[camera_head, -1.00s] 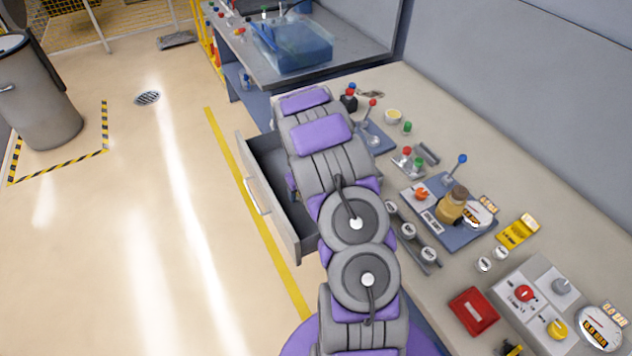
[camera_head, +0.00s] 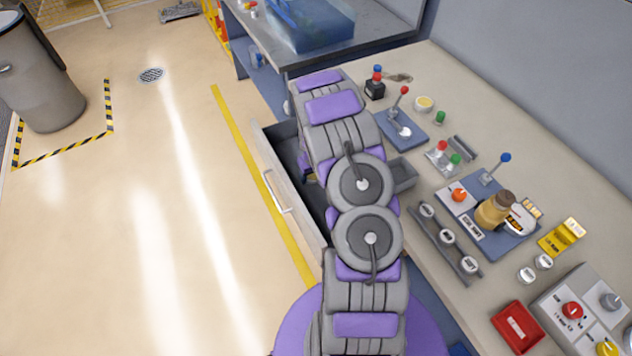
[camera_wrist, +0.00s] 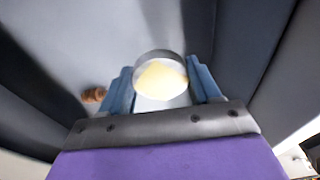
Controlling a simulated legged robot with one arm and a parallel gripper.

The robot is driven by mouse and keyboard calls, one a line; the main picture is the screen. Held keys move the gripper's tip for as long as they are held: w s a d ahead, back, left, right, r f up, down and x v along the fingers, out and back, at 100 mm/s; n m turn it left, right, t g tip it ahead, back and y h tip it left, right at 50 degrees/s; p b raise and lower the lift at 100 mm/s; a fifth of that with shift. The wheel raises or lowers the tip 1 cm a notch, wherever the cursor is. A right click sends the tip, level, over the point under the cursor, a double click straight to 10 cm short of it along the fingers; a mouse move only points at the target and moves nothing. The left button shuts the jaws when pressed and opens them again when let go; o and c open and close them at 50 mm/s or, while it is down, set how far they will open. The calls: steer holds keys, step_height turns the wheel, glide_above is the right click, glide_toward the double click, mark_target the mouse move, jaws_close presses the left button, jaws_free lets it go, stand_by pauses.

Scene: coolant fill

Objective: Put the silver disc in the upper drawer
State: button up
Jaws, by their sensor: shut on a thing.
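In the wrist view my gripper (camera_wrist: 162,86) has its two blue fingers shut on the silver disc (camera_wrist: 160,57), which has a metallic rim and a pale yellow face. The gripper and disc are over a grey floor between dark side walls, which looks like the inside of the drawer. I cannot tell whether the disc touches the floor. In the head view the open drawer (camera_head: 287,187) sticks out from the bench, with a pale front and a handle. My arm covers part of it and hides the gripper and disc there.
A small brown object (camera_wrist: 93,95) lies on the grey floor left of the gripper. The bench (camera_head: 440,75) right of my arm carries levers, a bottle (camera_head: 494,210), a red box (camera_head: 518,327) and a knob panel (camera_head: 580,312). The floor left of the drawer is clear.

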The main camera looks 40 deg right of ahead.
mark_target(310, 191)
steer(key=shift+w+f, duration=0.1)
steer(key=shift+f, duration=0.7)
steer(key=shift+a+f, duration=0.25)
steer(key=shift+a, duration=0.05)
steer(key=f, duration=0.1)
steer(key=a+f+b, duration=0.1)
steer(key=shift+f, duration=0.4)
steer(key=shift+d+f, duration=0.15)
steer(key=shift+f, duration=0.1)
steer(key=shift+d, duration=0.35)
steer(key=o, duration=0.4)
steer(key=shift+d, duration=0.15)
steer(key=o, duration=0.4)
steer(key=shift+a, duration=0.3)
steer(key=shift+o, duration=0.3)
steer(key=shift+a, duration=0.15)
steer(key=shift+r, duration=0.1)
